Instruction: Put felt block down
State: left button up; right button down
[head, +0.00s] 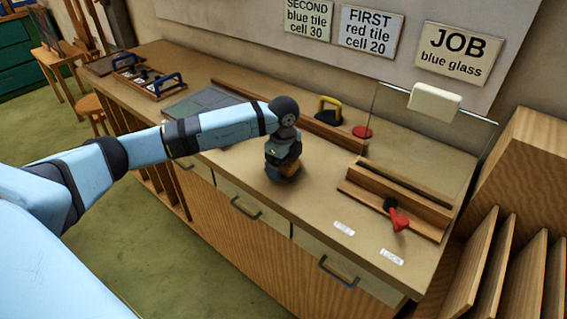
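My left gripper (284,174) points down at the middle of the bench, near its front edge. The gripper's own dark body covers most of its fingers. A small brown patch shows at its lower end, but I cannot tell whether this is a held block or the bench behind. A cream block (435,101) with rounded edges shows at the top edge of the clear glass sheet (400,125) at the back right. I cannot tell whether it is the felt block. My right gripper is not in view.
The bench (310,205) has bare room in front of the gripper. A wooden rail (330,132), a yellow-handled tool (328,110) and a red disc (362,132) lie behind. A wooden fixture (400,197) with a red-handled tool (399,219) stands right. A tray (150,85) is far left.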

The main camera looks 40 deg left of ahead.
pick_arm(q)
jog(key=shift+f+b, duration=0.25)
jog(key=shift+b, duration=0.05)
notch_tip(320, 180, up, 14)
dwell(0.3)
jog(key=shift+s, duration=0.1)
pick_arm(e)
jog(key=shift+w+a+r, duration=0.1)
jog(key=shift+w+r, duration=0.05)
pick_arm(q)
jog(key=shift+s+d+f, duration=0.1)
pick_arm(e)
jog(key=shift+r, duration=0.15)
